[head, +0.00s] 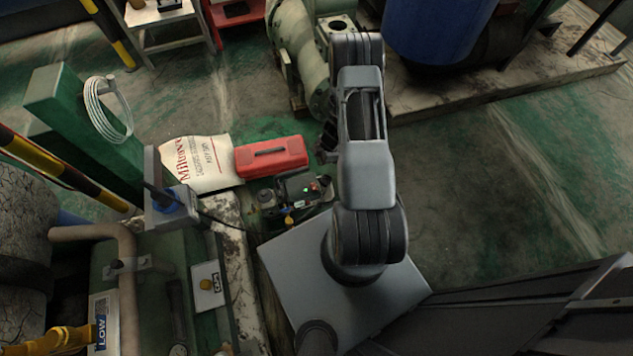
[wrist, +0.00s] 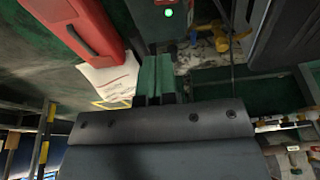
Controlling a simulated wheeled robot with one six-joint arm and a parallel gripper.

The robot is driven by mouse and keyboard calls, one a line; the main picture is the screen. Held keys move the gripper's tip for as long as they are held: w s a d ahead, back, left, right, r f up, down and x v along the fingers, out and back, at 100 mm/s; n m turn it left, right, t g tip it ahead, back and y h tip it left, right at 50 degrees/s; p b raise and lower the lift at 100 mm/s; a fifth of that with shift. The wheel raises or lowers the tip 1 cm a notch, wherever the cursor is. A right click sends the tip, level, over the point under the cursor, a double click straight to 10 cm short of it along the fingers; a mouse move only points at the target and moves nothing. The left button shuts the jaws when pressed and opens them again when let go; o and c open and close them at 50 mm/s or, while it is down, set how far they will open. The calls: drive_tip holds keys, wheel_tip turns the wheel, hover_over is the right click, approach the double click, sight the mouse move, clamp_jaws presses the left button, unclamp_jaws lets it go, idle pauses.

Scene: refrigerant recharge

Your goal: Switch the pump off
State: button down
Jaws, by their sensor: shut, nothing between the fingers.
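The pump (head: 294,190) is a small dark unit on the floor, left of my arm in the head view. A green light glows on it, with a small red part beside the light. In the wrist view part of the pump (wrist: 150,14) shows at the top edge, with the green light lit. My gripper (wrist: 157,68) is shut and empty, pointing toward the pump with a gap visible between them. In the head view my arm mostly hides the gripper. The switch position cannot be made out.
A red toolbox (head: 271,157) lies just behind the pump, beside a white printed sack (head: 203,163). A blue drum (head: 435,28) stands on a plinth behind my arm. Green equipment with pipes (head: 150,290) fills the left front. Floor at the right is clear.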

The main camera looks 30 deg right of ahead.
drive_tip(key=shift+s+a+f+g, duration=0.15)
drive_tip(key=shift+s+f+g, duration=0.2)
drive_tip(key=shift+s, duration=0.2)
drive_tip(key=shift+f, duration=0.1)
drive_tip(key=b, duration=0.6)
approach(315, 188)
drive_tip(key=x, duration=0.5)
drive_tip(key=shift+w+a, duration=0.15)
drive_tip(key=shift+a, duration=0.15)
drive_tip(key=shift+f+b, duration=0.55)
drive_tip(key=shift+f, duration=0.5)
